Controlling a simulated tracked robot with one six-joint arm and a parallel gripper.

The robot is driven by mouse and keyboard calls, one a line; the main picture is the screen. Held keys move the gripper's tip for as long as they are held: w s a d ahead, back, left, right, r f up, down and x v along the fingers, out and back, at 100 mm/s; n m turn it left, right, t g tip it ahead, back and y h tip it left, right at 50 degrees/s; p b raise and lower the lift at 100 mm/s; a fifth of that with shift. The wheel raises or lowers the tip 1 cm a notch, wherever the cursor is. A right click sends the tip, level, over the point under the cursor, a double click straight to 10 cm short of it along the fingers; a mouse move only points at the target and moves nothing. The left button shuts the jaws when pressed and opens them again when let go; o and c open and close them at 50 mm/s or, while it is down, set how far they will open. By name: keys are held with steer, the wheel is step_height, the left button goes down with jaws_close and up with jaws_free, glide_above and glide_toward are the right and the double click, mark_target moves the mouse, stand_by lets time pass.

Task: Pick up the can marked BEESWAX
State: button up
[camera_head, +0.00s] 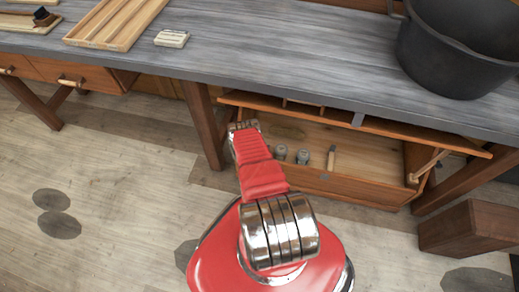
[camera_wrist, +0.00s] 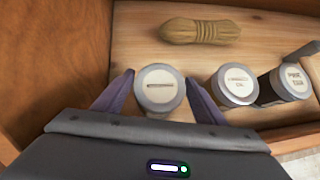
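In the wrist view a grey can with a pale lid label (camera_wrist: 158,84) stands upright between the two fingers of my gripper (camera_wrist: 160,76). Its label shows one dark line that I cannot read. The fingers are apart, one on each side of the can, close to its rim; I see no clear grip. To its right stand a can whose label seems to end in OIL (camera_wrist: 235,84) and a can marked PINE TAR (camera_wrist: 291,81). In the head view my arm reaches into the open wooden locker (camera_head: 345,188) under the bench and hides the fingertips and the can between them.
A tan rope bundle (camera_wrist: 200,31) lies beyond the cans. A wooden locker wall (camera_wrist: 55,60) rises close on the left. A tool with a pale handle (camera_head: 331,158) lies to the right of the cans. The bench top (camera_head: 290,60) overhangs the locker and carries a black pot (camera_head: 455,55).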

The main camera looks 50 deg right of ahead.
steer(key=c, duration=1.1)
steer(key=shift+r, duration=0.2)
steer(key=shift+r, duration=4.85)
